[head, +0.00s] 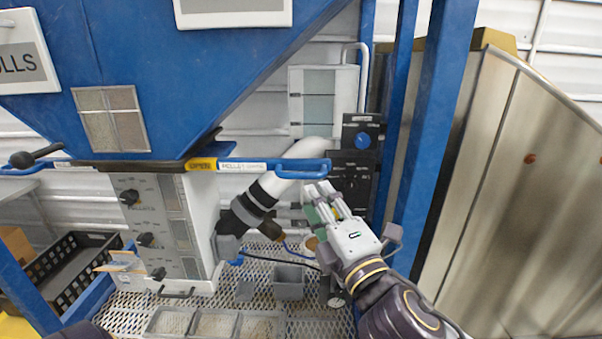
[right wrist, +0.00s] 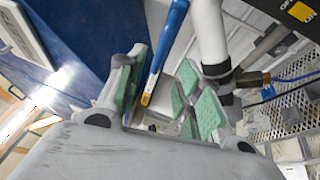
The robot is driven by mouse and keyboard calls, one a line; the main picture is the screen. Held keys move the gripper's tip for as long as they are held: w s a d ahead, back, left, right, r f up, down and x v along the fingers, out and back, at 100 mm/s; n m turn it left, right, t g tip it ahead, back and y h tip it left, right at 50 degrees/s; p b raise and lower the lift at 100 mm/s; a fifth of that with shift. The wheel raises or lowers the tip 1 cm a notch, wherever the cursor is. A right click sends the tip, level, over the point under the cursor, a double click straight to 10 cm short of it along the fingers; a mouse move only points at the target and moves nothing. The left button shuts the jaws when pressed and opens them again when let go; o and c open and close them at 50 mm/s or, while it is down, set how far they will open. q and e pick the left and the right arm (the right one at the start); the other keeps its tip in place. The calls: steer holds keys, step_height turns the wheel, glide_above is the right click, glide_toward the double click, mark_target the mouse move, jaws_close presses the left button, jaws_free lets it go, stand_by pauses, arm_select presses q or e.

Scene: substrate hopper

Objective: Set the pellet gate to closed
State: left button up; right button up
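The pellet gate is a flat slide under the blue hopper, with a blue looped handle (head: 305,168) sticking out to the right. A yellow OPEN label (head: 201,164) and a white label (head: 243,166) show along its edge. My right gripper (head: 327,196) is open, with its fingertips just below and in front of the handle's right end. In the right wrist view a blue bar (right wrist: 165,52) shows between the green pads of the open right gripper (right wrist: 160,88); the pads do not visibly touch it. My left gripper is not in view.
A black-knobbed lever (head: 38,155) is at the hopper's left. A control panel (head: 160,225) stands below the hopper. A white and black pipe (head: 262,195) runs behind the handle. A blue post (head: 435,130) stands right of my right gripper. Grey bins (head: 289,282) sit on the mesh table.

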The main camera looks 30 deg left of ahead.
mark_target(303, 178)
steer(key=shift+p+x, duration=1.1)
steer(key=shift+x, duration=3.65)
steer(key=shift+c, duration=0.3)
jaws_close()
steer(key=shift+f, duration=0.1)
